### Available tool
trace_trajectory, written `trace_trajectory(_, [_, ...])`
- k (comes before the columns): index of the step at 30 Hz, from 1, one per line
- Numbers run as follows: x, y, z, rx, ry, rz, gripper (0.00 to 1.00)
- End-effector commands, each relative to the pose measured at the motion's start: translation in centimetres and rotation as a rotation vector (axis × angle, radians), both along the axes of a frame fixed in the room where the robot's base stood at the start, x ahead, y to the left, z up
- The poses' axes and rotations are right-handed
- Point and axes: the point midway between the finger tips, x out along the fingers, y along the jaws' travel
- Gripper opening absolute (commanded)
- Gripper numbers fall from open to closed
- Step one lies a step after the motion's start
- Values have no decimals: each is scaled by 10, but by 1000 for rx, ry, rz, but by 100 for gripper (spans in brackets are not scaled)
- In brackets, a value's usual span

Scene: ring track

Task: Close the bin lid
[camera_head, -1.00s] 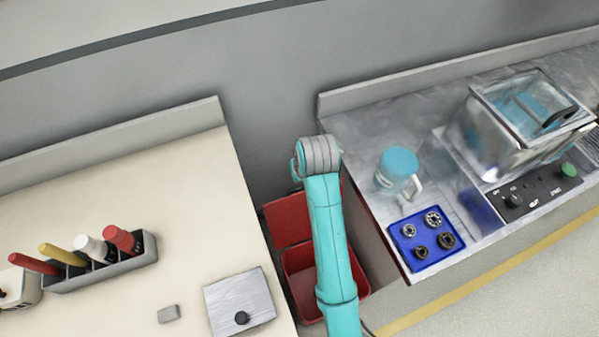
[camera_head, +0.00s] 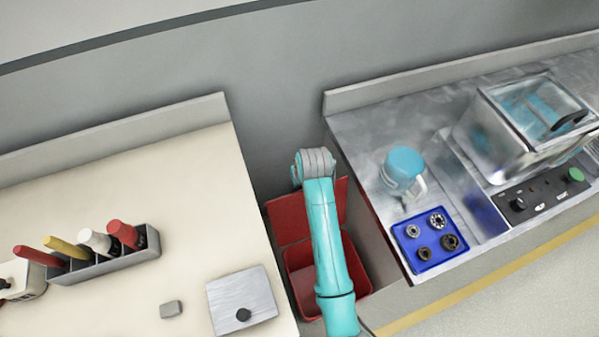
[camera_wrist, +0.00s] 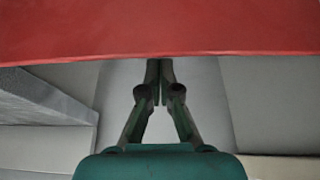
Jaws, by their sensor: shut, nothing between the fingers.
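The red bin (camera_head: 305,282) stands on the floor in the gap between the two counters. Its red lid (camera_head: 288,219) is open and raised at the back, against the wall side. My teal arm crosses in front of the bin and hides part of it and of the lid. In the wrist view my gripper (camera_wrist: 160,68) is shut and empty, with its fingertips together. A broad red panel, apparently the lid (camera_wrist: 160,30), fills the top of that view, with its edge close to the fingertips. I cannot tell whether they touch. The gripper is hidden in the head view.
The cream counter (camera_head: 120,200) at left holds a tool rack (camera_head: 110,262) and a metal plate (camera_head: 240,300). The metal counter (camera_head: 365,130) at right holds a blue-lidded jug (camera_head: 404,170), a blue parts tray (camera_head: 430,240) and a glass-topped machine (camera_head: 530,120). Both counter sides closely flank the bin.

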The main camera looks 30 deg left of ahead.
Motion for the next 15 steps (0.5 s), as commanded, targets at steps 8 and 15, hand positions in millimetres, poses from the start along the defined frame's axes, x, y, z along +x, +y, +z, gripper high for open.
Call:
trace_trajectory(8, [-17, -18, -2, -1, 2, 0, 0])
trace_trajectory(15, [-20, -22, -3, -2, 3, 0, 0])
